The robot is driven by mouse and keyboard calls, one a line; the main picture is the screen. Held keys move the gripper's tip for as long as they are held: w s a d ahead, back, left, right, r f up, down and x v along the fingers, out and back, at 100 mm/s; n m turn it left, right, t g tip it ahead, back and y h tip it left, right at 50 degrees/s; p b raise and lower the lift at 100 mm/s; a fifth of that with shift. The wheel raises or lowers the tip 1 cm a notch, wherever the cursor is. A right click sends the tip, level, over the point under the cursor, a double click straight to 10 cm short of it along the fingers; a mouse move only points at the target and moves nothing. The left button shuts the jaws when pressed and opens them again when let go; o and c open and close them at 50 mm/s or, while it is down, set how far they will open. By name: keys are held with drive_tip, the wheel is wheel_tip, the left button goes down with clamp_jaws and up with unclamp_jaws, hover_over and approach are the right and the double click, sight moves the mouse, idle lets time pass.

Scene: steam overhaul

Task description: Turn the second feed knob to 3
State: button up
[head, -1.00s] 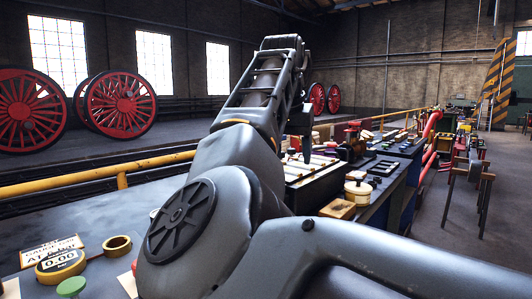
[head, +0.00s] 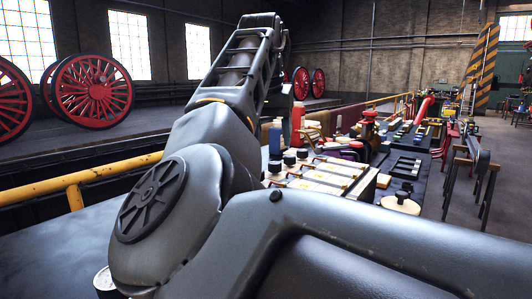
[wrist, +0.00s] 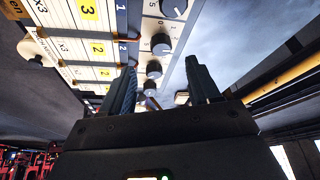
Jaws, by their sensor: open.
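In the wrist view a row of dark round knobs runs along the panel's edge: a near one (wrist: 173,8), another (wrist: 160,43), another (wrist: 153,68) and a smaller one (wrist: 150,88). I cannot tell which is the second feed knob or where its pointer stands. The panel (wrist: 108,50) carries pale strips with yellow number labels. My gripper (wrist: 164,82) is open and empty, and the lower knobs appear between its fingers in the picture. In the head view the panel (head: 325,178) lies right of my arm with dark knobs (head: 289,160) at its left; my gripper is hidden there.
A red bottle (head: 298,122) and a blue bottle (head: 275,137) stand behind the panel. A round lidded tin (head: 401,202) sits at its right. A yellow rail (head: 80,180) runs along the left. Bare bench top lies at the lower left.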

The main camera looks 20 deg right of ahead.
sight(275, 163)
drive_tip(key=x, duration=0.8)
drive_tip(key=shift+w+r+b, duration=0.1)
drive_tip(key=shift+w+b, duration=0.05)
drive_tip(key=shift+b, duration=0.2)
drive_tip(key=c, duration=1)
